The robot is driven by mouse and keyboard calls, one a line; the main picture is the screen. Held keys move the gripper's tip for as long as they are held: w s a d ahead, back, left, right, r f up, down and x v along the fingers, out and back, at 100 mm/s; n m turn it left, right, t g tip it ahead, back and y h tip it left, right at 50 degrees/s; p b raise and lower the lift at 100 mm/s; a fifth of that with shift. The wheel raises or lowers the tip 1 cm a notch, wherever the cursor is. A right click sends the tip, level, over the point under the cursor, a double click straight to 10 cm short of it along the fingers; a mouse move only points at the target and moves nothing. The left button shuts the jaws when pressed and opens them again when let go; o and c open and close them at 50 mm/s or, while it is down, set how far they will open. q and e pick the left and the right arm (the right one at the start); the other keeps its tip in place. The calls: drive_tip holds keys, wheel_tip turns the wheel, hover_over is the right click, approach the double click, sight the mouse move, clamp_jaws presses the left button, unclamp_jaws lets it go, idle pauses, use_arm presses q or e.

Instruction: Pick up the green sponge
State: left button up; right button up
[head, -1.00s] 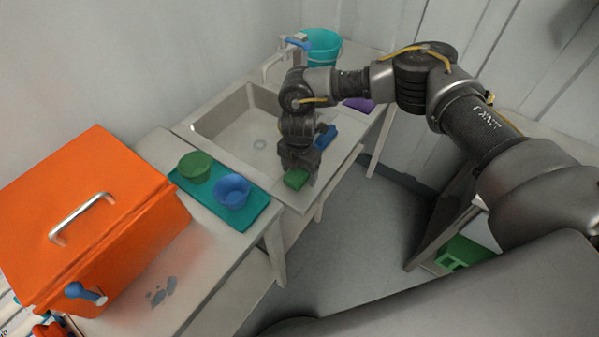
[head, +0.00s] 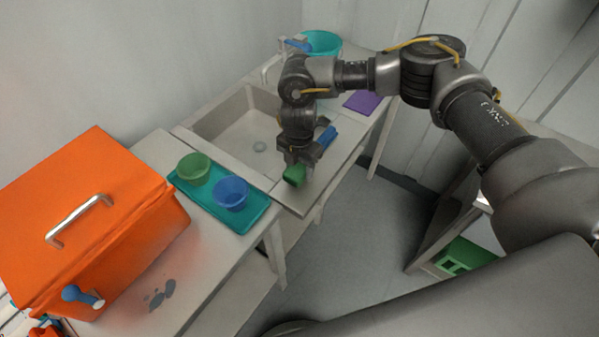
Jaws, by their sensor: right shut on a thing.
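The green sponge (head: 294,175) is at the front edge of the sink counter in the head view. My right gripper (head: 297,168) points down and is shut on the sponge. The sponge looks tilted and seems to be slightly above the counter; the exact gap is hard to tell. The fingers hide part of it. My left gripper is not in view.
A blue object (head: 326,138) lies close behind the gripper. The sink basin (head: 225,118) is to the left. A teal tray (head: 248,217) holds a green bowl (head: 194,168) and a blue bowl (head: 231,192). An orange box (head: 110,215), teal bucket (head: 322,43) and purple item (head: 360,101) also show.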

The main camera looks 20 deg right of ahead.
drive_tip(key=s+r, duration=0.1)
drive_tip(key=r, duration=0.1)
drive_tip(key=s+r+b, duration=0.1)
drive_tip(key=s+r, duration=0.1)
drive_tip(key=s+a+r, duration=0.1)
drive_tip(key=shift+s+r, duration=0.15)
drive_tip(key=shift+r, duration=0.25)
drive_tip(key=s+a+r+b, duration=0.2)
drive_tip(key=s+r, duration=0.2)
drive_tip(key=s, duration=0.5)
drive_tip(key=shift+s+r+b, duration=0.25)
drive_tip(key=shift+r+b, duration=0.05)
